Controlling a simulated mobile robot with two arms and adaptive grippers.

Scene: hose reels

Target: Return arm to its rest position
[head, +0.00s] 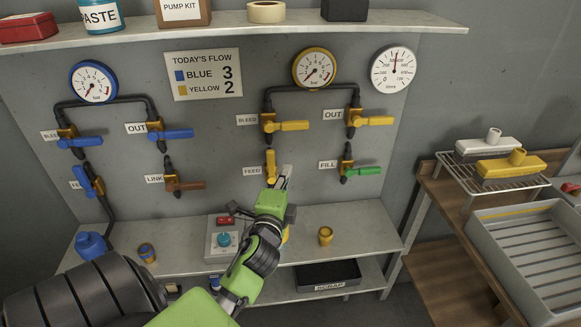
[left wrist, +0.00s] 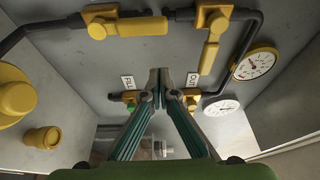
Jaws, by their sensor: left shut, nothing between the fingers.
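My left gripper (head: 286,178) reaches up from the lower left in the head view, its fingertips just right of the yellow FEED valve handle (head: 271,163), which stands upright. Whether they touch it I cannot tell. In the left wrist view the fingers (left wrist: 160,76) are closed together and empty. They partly hide the FILL valve there; its green handle (head: 368,171) points right in the head view. My black and green left arm covers the lower left of the head view. My right gripper is not seen.
The panel holds blue valves (head: 178,134), yellow valves (head: 294,126), gauges and a flow sign (head: 203,75). A wire rack (head: 476,178) and grey tray (head: 530,309) stand right.

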